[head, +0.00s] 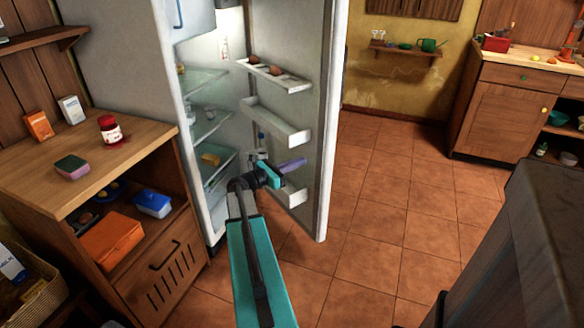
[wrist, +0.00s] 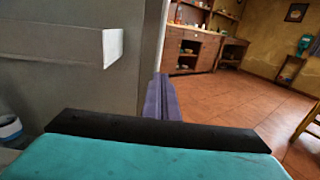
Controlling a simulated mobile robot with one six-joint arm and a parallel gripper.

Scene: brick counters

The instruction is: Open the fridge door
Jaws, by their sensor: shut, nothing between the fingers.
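The fridge (head: 172,85) stands open at the back left, its lit shelves in sight. Its door (head: 318,120) is swung out to the right, with white shelves on its inner face. My gripper (head: 293,165) is in front of the open fridge, close to the inner side of the door near the lower door shelves. Its purple fingers are shut and empty, pointing right toward the door. In the wrist view the fingers (wrist: 158,98) show beside the door's grey inner face (wrist: 95,85); I cannot tell whether they touch it.
A wooden counter (head: 125,150) with a red jar (head: 110,130) and a sponge (head: 72,167) stands left of the fridge. A dark counter (head: 545,220) is at the right front. Tiled floor (head: 390,200) is clear right of the door.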

